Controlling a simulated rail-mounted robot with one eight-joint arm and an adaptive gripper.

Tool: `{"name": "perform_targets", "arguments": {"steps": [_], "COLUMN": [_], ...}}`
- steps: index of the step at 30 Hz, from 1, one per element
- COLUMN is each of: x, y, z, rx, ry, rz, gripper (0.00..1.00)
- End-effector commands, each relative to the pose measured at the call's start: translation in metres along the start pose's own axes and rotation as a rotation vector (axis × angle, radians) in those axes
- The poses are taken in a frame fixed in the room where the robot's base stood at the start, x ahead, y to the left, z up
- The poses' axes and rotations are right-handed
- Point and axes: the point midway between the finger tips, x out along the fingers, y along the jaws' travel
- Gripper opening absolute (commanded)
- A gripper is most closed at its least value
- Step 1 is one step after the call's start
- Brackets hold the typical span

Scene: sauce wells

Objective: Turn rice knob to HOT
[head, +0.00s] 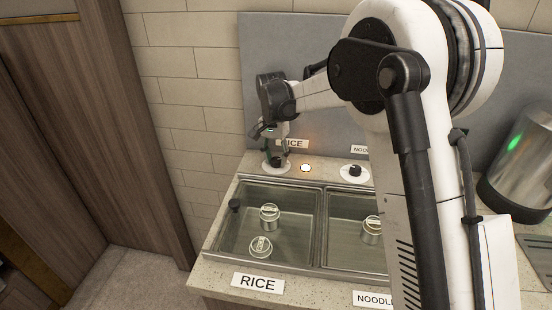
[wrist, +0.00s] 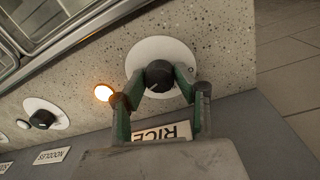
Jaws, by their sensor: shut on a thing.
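The rice knob (wrist: 158,75) is a black knob on a round white dial plate (wrist: 160,52) on the speckled counter. My gripper (wrist: 160,80) reaches over it from the wall side, with its green fingers on either side of the knob, shut on it. In the head view my gripper (head: 277,153) is at the same dial, below the wall, and mostly hides the knob. The dial's markings are too small to read, so the knob's setting cannot be told. A RICE label (wrist: 163,132) shows on the wall behind, partly covered by the fingers.
An orange-lit lamp (wrist: 103,92) sits beside the rice dial. The noodle knob (head: 355,171) is to its right in the head view. The rice well (head: 240,247) holds water and metal canisters. A steel container (head: 520,165) with a green light stands at the right.

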Motion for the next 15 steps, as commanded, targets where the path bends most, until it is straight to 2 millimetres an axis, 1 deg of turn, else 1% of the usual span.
{"name": "perform_targets", "arguments": {"steps": [1,5,12,15], "x": [-0.0003,-0.0002,-0.0004,-0.0041], "y": [-0.0002,-0.0002,-0.0001,0.0], "z": [0.0,0.0,0.0001,0.0001], "rx": [0.0,0.0,0.0,-0.001], "ry": [0.0,0.0,0.0,0.0], "rz": [0.0,0.0,0.0,0.0], "gripper": [0.31,0.48,0.48,0.48]}}
